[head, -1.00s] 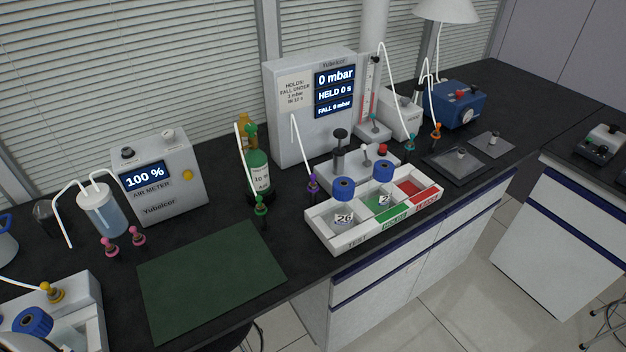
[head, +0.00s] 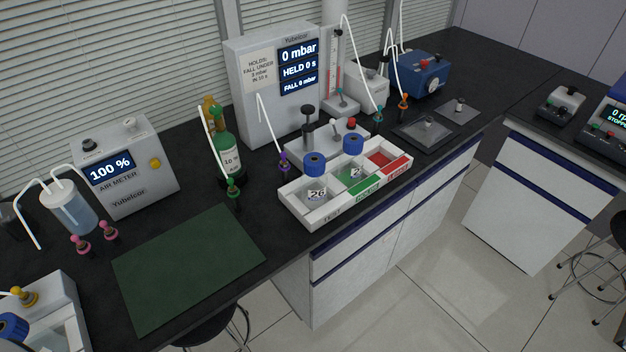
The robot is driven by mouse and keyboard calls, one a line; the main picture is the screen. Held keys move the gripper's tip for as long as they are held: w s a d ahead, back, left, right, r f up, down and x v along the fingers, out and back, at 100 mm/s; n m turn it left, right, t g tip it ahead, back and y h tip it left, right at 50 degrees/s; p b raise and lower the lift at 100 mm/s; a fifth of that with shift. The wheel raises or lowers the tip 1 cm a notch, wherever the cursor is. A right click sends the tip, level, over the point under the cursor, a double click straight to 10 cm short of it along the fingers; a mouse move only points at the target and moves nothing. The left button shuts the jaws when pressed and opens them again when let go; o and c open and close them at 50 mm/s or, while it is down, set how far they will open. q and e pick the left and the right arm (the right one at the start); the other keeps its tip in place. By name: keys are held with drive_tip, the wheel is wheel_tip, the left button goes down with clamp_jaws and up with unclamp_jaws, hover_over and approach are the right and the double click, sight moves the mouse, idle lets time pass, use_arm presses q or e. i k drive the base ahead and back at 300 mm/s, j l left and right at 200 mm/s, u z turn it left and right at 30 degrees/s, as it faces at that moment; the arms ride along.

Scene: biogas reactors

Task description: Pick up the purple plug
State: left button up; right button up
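The purple plug (head: 283,162) stands upright on the black bench in the head view, with a white tube rising from its top. It is just left of the grey block with the black knob and touches or nearly touches the back left corner of the white tray; I cannot tell which. Neither of my grippers shows in the head view.
The white sectioned tray (head: 309,224) holds two blue-capped bottles in front of the plug. A green plug (head: 233,188) and green bottle (head: 226,150) stand to its left. The pressure box (head: 262,115) is behind. The green mat (head: 188,265) is bare.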

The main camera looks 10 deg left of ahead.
sight(283, 155)
drive_tip(key=i+l+u, duration=0.15)
drive_tip(key=i+l, duration=0.2)
drive_tip(key=i+l+u, duration=0.2)
drive_tip(key=l, duration=0.3)
drive_tip(key=i+l+u, duration=0.15)
drive_tip(key=i+l, duration=0.2)
drive_tip(key=l, duration=0.1)
